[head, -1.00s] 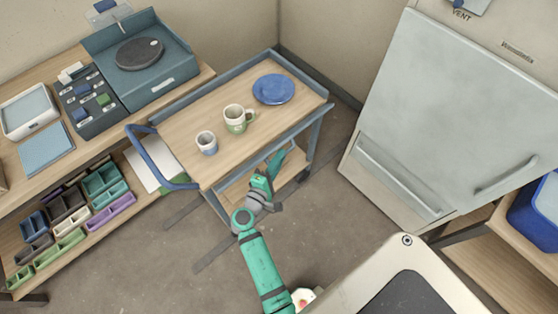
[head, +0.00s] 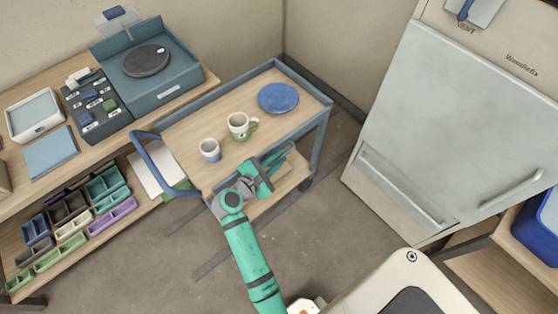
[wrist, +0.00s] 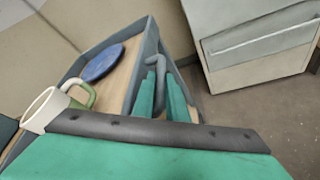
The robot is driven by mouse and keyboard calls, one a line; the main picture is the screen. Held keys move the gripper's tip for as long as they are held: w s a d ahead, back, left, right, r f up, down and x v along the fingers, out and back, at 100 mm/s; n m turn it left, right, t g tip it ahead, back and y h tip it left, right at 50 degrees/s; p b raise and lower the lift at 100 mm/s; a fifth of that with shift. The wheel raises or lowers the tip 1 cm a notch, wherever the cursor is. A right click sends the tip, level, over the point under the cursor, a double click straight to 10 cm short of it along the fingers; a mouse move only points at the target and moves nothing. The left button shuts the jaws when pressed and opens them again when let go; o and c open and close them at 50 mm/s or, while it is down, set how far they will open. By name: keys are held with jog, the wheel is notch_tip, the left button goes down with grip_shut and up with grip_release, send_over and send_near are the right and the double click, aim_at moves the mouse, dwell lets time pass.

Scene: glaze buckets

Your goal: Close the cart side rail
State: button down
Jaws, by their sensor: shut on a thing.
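The cart (head: 222,120) stands ahead with a wooden top and a blue-grey raised rim. My gripper (head: 266,172) is at the cart's near long side, just below the top's edge. It is shut on the side rail (head: 280,153), whose blue-grey bar shows beside the fingers. In the wrist view the teal fingers (wrist: 158,88) close around a grey bent bar of the rail (wrist: 155,62). Part of the rail is hidden behind my gripper and arm, and I cannot tell its exact tilt.
On the cart top stand a white-green mug (head: 240,126), a small white-blue cup (head: 210,150) and a blue plate (head: 278,98). A blue push handle (head: 150,165) is at the cart's left end. A large grey cabinet (head: 440,110) stands right. Open floor lies in front.

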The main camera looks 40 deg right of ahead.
dwell(0.4)
jog(key=c, duration=2)
grip_release()
jog(key=shift+c, duration=0.2)
jog(key=shift+r, duration=0.1)
jog(key=v, duration=1)
jog(key=shift+a+r, duration=0.15)
jog(key=shift+a, duration=0.2)
